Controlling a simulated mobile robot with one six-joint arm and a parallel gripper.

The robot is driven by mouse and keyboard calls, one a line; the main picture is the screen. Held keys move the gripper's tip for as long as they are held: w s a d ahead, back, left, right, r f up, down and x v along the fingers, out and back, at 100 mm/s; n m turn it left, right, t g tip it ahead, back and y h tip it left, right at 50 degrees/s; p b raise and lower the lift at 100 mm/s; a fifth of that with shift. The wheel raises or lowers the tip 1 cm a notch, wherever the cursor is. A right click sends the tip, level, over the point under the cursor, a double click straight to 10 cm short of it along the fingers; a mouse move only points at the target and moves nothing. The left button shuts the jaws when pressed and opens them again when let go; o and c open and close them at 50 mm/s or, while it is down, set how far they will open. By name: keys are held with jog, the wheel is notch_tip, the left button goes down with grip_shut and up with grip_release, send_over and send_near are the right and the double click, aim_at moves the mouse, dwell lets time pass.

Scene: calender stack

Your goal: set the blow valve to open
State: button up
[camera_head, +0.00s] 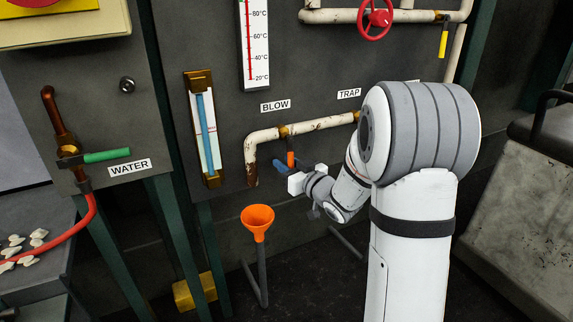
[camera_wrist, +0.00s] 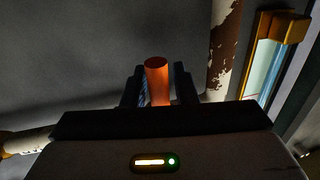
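The blow valve's orange handle (camera_head: 291,159) hangs down, across the pipe, from a brass fitting (camera_head: 284,131) below the BLOW label. My gripper (camera_head: 284,177) is at the lower end of this handle, in front of the panel. In the wrist view the round orange handle end (camera_wrist: 157,67) stands between the two dark fingers of my gripper (camera_wrist: 158,92). The fingers are very close to its sides. Whether they press on it cannot be told. My gripper hides the lower part of the handle in the head view.
An orange funnel (camera_head: 257,217) stands below the blow pipe (camera_head: 311,126). A sight glass (camera_head: 206,135) is on the left, a thermometer (camera_head: 254,42) above. A green-handled water valve (camera_head: 106,156) is further left, a red handwheel (camera_head: 376,19) at upper right. My arm covers the area under TRAP.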

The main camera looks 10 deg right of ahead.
grip_shut()
